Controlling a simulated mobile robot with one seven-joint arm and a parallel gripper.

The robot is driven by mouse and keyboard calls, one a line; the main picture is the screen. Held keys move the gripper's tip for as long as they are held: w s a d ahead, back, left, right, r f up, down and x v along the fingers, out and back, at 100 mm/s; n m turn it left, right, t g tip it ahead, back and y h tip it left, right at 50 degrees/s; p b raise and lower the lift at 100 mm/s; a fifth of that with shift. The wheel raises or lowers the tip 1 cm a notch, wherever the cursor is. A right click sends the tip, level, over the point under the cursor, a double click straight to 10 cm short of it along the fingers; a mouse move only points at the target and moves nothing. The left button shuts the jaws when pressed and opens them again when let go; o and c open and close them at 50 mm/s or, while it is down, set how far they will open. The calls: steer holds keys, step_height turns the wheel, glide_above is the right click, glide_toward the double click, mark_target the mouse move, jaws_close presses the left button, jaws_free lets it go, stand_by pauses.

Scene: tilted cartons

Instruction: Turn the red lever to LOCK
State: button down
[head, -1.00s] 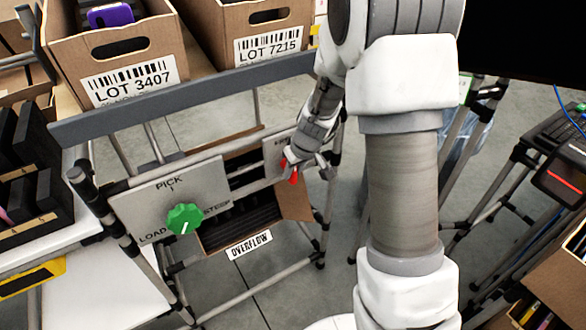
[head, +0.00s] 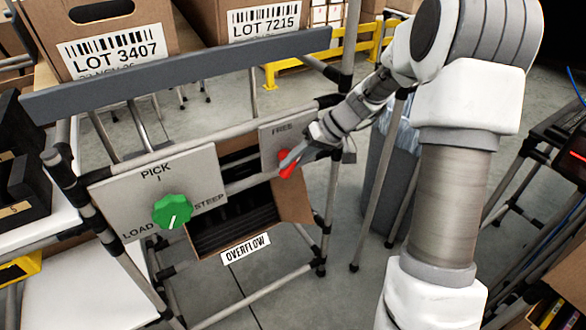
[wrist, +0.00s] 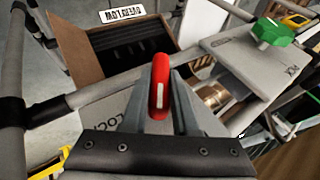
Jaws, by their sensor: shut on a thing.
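The red lever (head: 288,168) is on a small grey plate (head: 270,133) at the right of the rack. FREE is printed near the top of this plate. My gripper (head: 292,163) reaches in from the right and is shut on the lever, partly hiding it. In the wrist view the lever (wrist: 160,82), with a white stripe, stands between my gripper's two fingers (wrist: 160,95). Lettering that seems to read LOCK shows on the plate left of the fingers. In the head view the lever hangs roughly downward; its exact angle is hard to tell.
A larger plate (head: 125,195) marked PICK, LOAD and STEEP carries a green knob (head: 172,211). A tilted carton (head: 292,203) labelled OVERFLOW sits close under the lever. A grey rail (head: 180,72) runs above, and a rack post stands just right of the plate.

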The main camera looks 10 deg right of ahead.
steer(key=y, duration=0.1)
steer(key=m+y, duration=0.1)
steer(key=y, duration=0.3)
steer(key=shift+w+d+g, duration=0.2)
steer(key=shift+w+g, duration=0.1)
steer(key=shift+w, duration=0.05)
steer(key=m+y, duration=0.1)
steer(key=y, duration=0.1)
steer(key=m+y, duration=0.1)
steer(key=y, duration=0.2)
steer(key=shift+f, duration=0.15)
steer(key=shift+y, duration=0.3)
steer(key=c, duration=0.7)
jaws_free()
steer(key=shift+f, duration=0.1)
steer(key=shift+d, duration=0.1)
steer(key=d, duration=0.5)
steer(key=s+d+p, duration=0.1)
steer(key=d, duration=0.5)
steer(key=d+p, duration=0.1)
steer(key=d, duration=0.5)
steer(key=shift+s+d+f, duration=0.1)
steer(key=shift+s, duration=0.1)
